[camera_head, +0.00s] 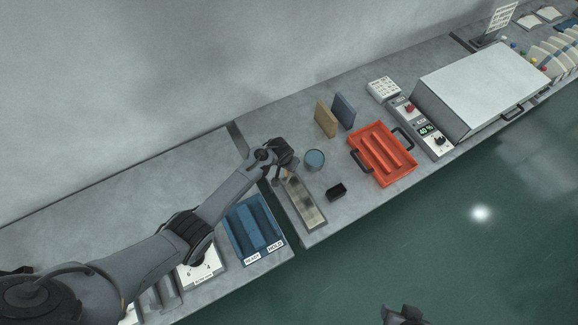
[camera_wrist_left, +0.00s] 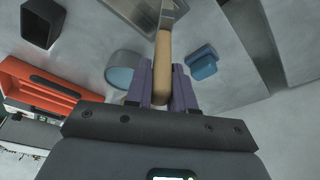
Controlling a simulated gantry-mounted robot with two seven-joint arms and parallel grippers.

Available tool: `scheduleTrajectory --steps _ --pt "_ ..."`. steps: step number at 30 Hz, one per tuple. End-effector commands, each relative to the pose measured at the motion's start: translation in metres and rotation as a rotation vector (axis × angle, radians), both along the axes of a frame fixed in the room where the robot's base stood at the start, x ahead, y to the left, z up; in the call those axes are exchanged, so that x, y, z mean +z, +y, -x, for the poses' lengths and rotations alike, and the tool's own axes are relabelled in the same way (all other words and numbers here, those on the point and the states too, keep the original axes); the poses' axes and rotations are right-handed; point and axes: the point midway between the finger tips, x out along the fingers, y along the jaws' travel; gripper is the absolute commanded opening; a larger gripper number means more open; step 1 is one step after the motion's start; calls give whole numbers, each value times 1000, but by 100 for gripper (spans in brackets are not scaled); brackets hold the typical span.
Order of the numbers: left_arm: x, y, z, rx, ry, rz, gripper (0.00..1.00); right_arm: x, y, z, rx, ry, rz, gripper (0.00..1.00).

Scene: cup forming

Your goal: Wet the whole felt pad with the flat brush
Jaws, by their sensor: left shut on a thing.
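My left gripper (camera_head: 283,163) is shut on the flat brush, over the far end of the felt pad. In the left wrist view the brush's wooden handle (camera_wrist_left: 162,66) sits between the two purple fingers (camera_wrist_left: 161,85), with a metal ferrule (camera_wrist_left: 168,14) beyond. The bristle tip is out of that view. Part of the tray (camera_wrist_left: 143,14) shows in the left wrist view. A dark part at the bottom of the head view (camera_head: 402,315) may be my right gripper; its fingers are not clear.
A round blue-topped cup (camera_head: 314,159) stands right of the pad, and a small black box (camera_head: 337,191) is nearer the edge. A blue tray (camera_head: 253,229) is left, an orange tray (camera_head: 382,153) right. A small blue object (camera_wrist_left: 201,62) lies beside the brush in the wrist view.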

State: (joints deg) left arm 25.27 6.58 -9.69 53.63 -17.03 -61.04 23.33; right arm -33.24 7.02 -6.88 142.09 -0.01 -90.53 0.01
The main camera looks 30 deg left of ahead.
Motion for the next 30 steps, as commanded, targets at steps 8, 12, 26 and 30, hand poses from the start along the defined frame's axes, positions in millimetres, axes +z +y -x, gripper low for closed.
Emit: scheduleTrajectory --steps 8,12,26,30 --pt "30 2 0 0 -1 -1 0 25 0 0 3 0 2 43" --pt "42 2 0 1 0 -1 0 38 -1 0 1 -1 2 43" --pt "78 1 -1 -1 0 -1 0 75 1 0 -3 0 -4 43" --pt "81 1 -1 -1 0 -1 0 78 1 0 -4 0 -5 43"
